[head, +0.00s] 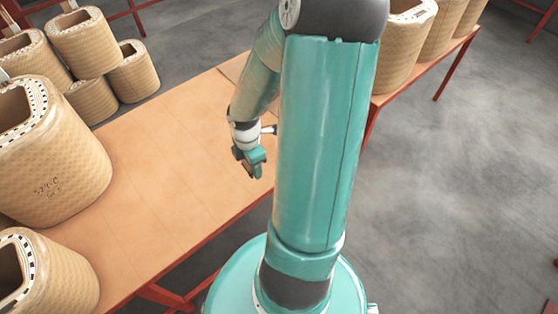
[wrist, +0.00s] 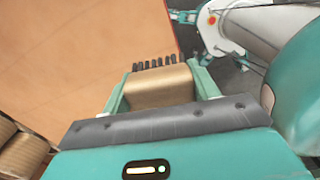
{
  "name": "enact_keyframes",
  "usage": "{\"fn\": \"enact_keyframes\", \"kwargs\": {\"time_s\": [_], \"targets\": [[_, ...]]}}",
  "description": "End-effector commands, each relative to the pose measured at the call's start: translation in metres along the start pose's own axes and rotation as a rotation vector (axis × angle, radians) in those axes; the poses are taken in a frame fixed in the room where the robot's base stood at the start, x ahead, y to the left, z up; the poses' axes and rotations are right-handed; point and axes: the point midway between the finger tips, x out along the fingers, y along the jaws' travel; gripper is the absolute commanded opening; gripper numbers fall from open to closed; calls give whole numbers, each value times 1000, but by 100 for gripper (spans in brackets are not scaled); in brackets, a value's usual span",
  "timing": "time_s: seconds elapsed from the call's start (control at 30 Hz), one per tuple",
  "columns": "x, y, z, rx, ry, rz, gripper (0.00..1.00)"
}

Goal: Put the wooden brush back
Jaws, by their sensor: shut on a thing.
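My gripper (wrist: 160,90) is shut on the wooden brush (wrist: 160,86), seen in the wrist view. The brush has a light brown wooden block and a row of dark bristles along its far edge. The block sits between the two green fingers. In the head view my gripper (head: 251,170) hangs over or beside the right edge of the wooden table (head: 160,170). The brush is too small there to make out clearly.
Large tan coils stand on the left of the table, one marked with handwriting (head: 60,170) and another (head: 50,275) nearer. Several more coils (head: 85,40) stand at the back left and others (head: 400,50) at the back right. The table's middle is clear.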

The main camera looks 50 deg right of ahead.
Motion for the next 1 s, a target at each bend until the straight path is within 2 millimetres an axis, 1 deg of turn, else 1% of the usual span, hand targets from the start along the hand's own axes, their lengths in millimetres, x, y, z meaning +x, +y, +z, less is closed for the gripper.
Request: {"fn": "enact_keyframes", "kwargs": {"time_s": [0.03,0.1,0.2,0.27,0.37,0.43,0.73,0.9,1.0], "targets": [[-1,-8,7,-30,-1,1,38],[-2,-16,13,-78,0,1,38],[-2,-22,17,-122,0,1,38],[-1,-22,20,-136,1,2,38],[4,-17,29,-141,4,1,38],[11,-9,39,-140,5,1,38],[41,28,95,-137,4,1,38],[71,42,114,-140,4,0,38],[84,47,123,-140,3,0,38]]}}
